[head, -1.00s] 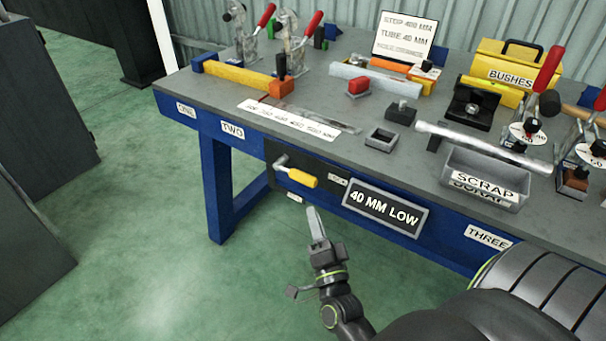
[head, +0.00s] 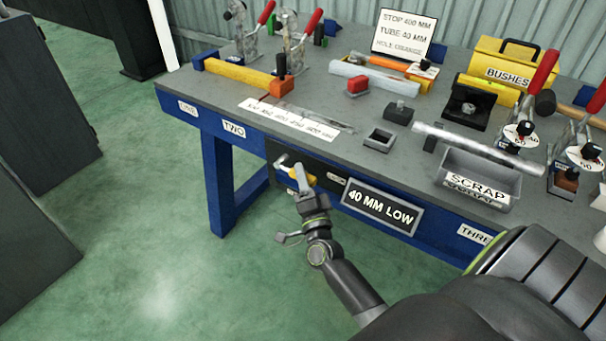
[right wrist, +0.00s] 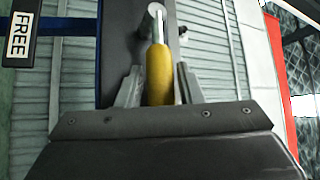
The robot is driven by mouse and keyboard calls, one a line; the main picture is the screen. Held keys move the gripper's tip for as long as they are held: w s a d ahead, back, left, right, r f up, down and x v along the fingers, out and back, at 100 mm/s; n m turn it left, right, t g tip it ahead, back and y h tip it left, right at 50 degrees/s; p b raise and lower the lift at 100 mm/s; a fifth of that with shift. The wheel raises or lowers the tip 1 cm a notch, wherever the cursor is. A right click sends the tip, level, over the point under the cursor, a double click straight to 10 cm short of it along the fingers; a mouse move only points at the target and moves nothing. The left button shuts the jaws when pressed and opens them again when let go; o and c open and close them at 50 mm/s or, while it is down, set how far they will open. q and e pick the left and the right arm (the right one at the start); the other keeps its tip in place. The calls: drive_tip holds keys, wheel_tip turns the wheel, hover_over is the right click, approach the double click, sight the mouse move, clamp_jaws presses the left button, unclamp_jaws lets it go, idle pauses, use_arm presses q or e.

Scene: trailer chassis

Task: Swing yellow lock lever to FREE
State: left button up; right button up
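The yellow lock lever (head: 309,177) sits on a dark panel on the bench's front, partly hidden by my right gripper (head: 303,178). In the right wrist view the yellow handle (right wrist: 160,75) stands upright between the two fingers of my right gripper (right wrist: 160,85). The fingers are apart, one on each side of the handle, with narrow gaps. I cannot tell whether either touches it. A FREE label (right wrist: 18,34) is at the upper left of the right wrist view, away from the handle. My left gripper is not in view.
The blue bench (head: 225,165) holds clamps, a SCRAP bin (head: 477,185) and a yellow BUSHES box (head: 515,66). A "40 MM LOW" sign (head: 381,207) is on the bench front, right of the lever. The green floor before the bench is clear.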

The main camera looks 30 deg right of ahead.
drive_tip(key=shift+w, duration=0.1)
clamp_jaws()
idle(0.4)
